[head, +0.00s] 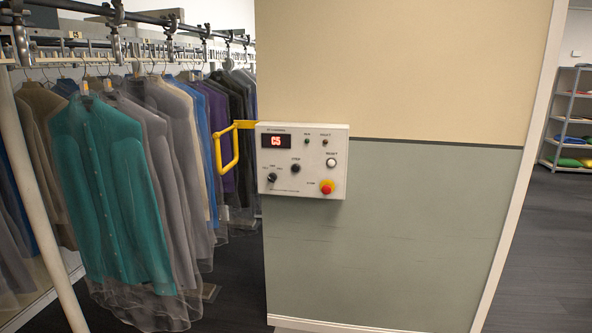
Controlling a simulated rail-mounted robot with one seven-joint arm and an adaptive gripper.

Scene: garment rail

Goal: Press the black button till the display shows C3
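A white control box (301,182) is mounted on the wall in the middle of the head view. Its red lit display (276,142) reads C5. A round black button (295,168) sits near the middle of the panel, below and right of the display. A black selector knob (272,177) is at the lower left of the panel. My gripper is not in view, and nothing visible touches the panel.
A white button (331,162) and a red mushroom button on yellow (327,187) are on the panel's right side. A yellow handle (226,150) juts out to its left. Bagged garments (112,190) hang from the rail at left. The space before the panel looks clear.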

